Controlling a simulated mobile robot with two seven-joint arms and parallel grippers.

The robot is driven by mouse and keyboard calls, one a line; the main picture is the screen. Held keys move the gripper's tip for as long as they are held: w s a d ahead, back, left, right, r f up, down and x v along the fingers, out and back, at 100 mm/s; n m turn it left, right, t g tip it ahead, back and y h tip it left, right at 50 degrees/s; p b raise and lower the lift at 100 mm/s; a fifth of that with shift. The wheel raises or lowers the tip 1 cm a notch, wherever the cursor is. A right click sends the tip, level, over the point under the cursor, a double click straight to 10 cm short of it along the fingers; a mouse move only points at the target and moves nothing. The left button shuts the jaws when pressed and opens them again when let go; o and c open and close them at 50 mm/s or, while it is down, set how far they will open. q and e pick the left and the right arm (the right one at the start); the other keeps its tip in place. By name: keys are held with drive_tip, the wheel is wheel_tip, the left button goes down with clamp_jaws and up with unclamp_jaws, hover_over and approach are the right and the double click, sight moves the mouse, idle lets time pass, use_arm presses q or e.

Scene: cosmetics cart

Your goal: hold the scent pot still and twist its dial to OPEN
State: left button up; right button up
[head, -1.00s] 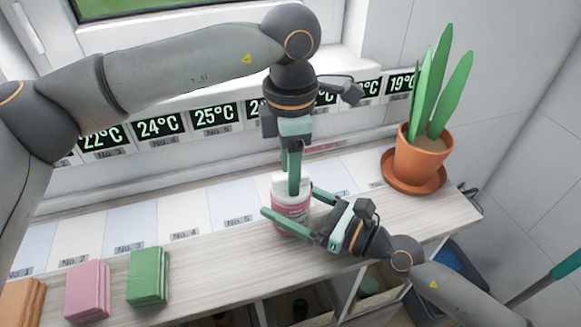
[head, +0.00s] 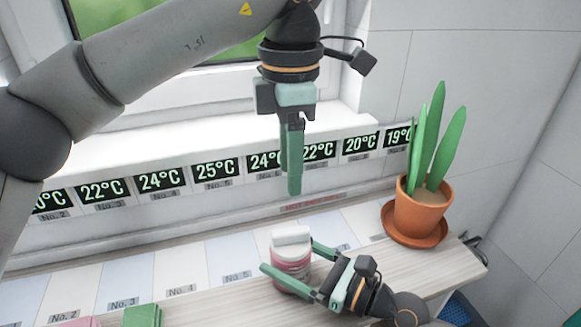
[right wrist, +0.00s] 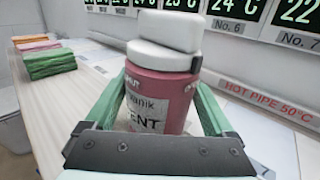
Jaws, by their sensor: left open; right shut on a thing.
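The scent pot (head: 291,272) is pink with a pale label and stands upright on the shelf. Its white dial (head: 291,238) has a raised bar on top; in the right wrist view the dial (right wrist: 163,57) shows large and a small dark mark sits at the rim's right side. I cannot read the dial's setting. My right gripper (head: 290,259) is shut on the pot's body, one finger on each side, as the right wrist view (right wrist: 160,115) also shows. My left gripper (head: 293,185) is open and empty, pointing down above the dial, clear of it.
A potted plant (head: 419,213) on a saucer stands to the right. Green stacked cloths (head: 143,316) lie at the front left. Temperature displays (head: 216,169) line the wall behind, with a hot pipe label (right wrist: 270,100).

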drive_tip(key=o, duration=1.5)
